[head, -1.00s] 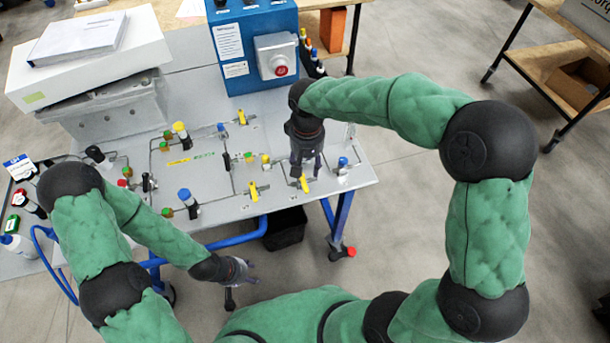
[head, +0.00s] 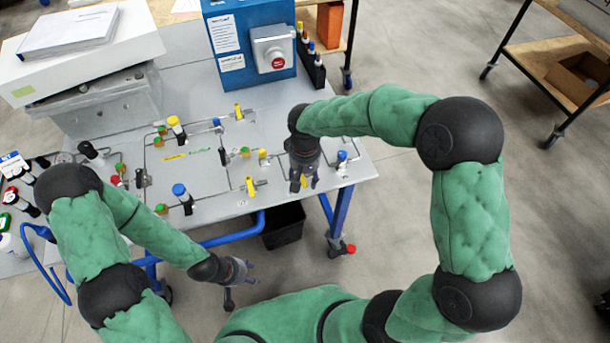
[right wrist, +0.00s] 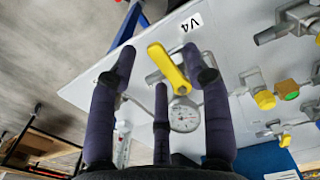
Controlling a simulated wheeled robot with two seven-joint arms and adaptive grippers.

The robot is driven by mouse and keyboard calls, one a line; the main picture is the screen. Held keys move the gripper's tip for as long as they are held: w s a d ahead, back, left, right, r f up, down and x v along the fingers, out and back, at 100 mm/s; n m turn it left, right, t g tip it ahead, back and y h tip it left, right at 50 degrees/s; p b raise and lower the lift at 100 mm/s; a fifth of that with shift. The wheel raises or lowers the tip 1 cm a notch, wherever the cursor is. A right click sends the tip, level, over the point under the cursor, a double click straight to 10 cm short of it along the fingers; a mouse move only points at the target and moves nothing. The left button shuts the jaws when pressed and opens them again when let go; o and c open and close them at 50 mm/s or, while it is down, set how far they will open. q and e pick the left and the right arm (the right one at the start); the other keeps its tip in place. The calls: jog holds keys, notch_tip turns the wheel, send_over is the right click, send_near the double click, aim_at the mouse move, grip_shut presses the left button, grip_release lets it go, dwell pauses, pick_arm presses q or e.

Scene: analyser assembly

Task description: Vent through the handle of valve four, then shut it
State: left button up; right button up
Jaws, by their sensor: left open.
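The yellow handle of valve four (right wrist: 168,66) shows in the right wrist view, beside the "V4" label (right wrist: 192,22) on the grey panel. It lies slanted, with a round gauge (right wrist: 184,114) just behind it. My right gripper (right wrist: 160,68) is open, its dark fingers spread on either side of the handle; I cannot tell whether any finger touches it. In the head view my right gripper (head: 303,186) points down at the panel's right part and mostly hides this handle. My left gripper (head: 243,271) is open and empty, in front of the panel's near edge.
Other yellow handles stand on the panel (head: 215,170), one left of my right gripper (head: 250,186) and one further back (head: 238,111). A blue-capped part (head: 342,156) stands close on the right. A blue box with a red button (head: 255,50) stands behind.

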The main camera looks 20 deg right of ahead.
grip_shut()
jog(key=shift+d, duration=0.1)
jog(key=n+p, duration=0.1)
jog(key=n, duration=0.1)
jog(key=d+n+p, duration=0.1)
jog(key=n+p, duration=0.1)
jog(key=shift+w+d+r, duration=0.1)
jog(key=shift+w+r, duration=0.05)
jog(key=n+p, duration=0.1)
jog(key=n, duration=0.1)
jog(key=w+d+n+p, duration=0.1)
jog(key=n+p, duration=0.1)
jog(key=shift+d, duration=0.1)
jog(key=n+p, duration=0.1)
jog(key=w+n+p, duration=0.1)
jog(key=n, duration=0.1)
jog(key=n+p, duration=0.1)
jog(key=n, duration=0.1)
jog(key=shift+w+d, duration=0.25)
jog(key=shift+d, duration=0.1)
jog(key=shift+w+n+p, duration=0.45)
jog(key=shift+n+p, duration=0.45)
jog(key=shift+n, duration=0.35)
jog(key=shift+w+n+p, duration=0.45)
jog(key=shift+n+p, duration=0.4)
jog(key=shift+n, duration=0.4)
